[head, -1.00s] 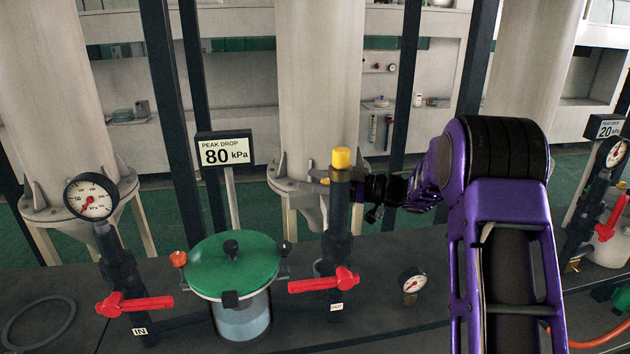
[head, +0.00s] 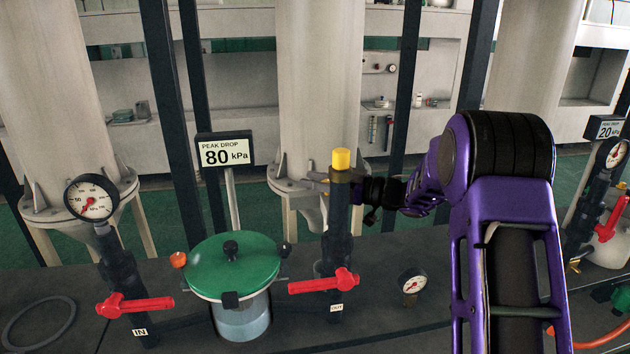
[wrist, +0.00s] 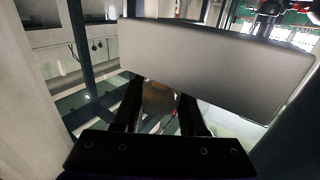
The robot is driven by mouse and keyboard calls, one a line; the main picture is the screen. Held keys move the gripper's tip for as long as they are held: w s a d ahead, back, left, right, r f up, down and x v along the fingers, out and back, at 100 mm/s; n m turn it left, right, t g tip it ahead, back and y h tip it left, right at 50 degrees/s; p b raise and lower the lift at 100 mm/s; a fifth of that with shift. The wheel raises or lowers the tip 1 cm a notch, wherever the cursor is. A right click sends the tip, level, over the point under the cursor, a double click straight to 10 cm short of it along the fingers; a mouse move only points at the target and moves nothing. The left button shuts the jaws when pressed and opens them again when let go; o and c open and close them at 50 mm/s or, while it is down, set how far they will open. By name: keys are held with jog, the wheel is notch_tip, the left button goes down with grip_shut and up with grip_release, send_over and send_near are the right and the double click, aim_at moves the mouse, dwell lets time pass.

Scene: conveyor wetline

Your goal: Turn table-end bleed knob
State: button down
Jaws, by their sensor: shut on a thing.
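The yellow knob (head: 341,159) tops the dark upright pipe (head: 336,245) marked OUT. My gripper (head: 335,178) reaches in from the right at the pipe's top, just below the knob's upper end. It is shut on the knob, whose top stands clear above the fingers. In the wrist view, the two dark fingers (wrist: 160,112) stand either side of a dim brownish-yellow thing, which looks like the same knob (wrist: 158,98). The knob's lower part is hidden in the head view.
A red lever (head: 325,284) sits low on the OUT pipe. A green-lidded vessel (head: 232,265), a PEAK DROP 80 kPa sign (head: 225,151) and a gauge (head: 91,198) stand to the left. A small gauge (head: 412,281) is at right. A grey panel (wrist: 215,62) crosses the wrist view.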

jog(key=shift+w+d+m+t+h, duration=0.15)
jog(key=shift+m+t+h, duration=0.35)
jog(key=shift+t, duration=0.3)
jog(key=shift+w+m+t+h, duration=0.1)
jog(key=shift+m+t+h, duration=0.2)
jog(key=shift+m+t, duration=0.4)
jog(key=shift+c, duration=2.3)
grip_release()
jog(key=shift+d, duration=0.1)
jog(key=v, duration=1.7)
jog(key=shift+s, duration=0.2)
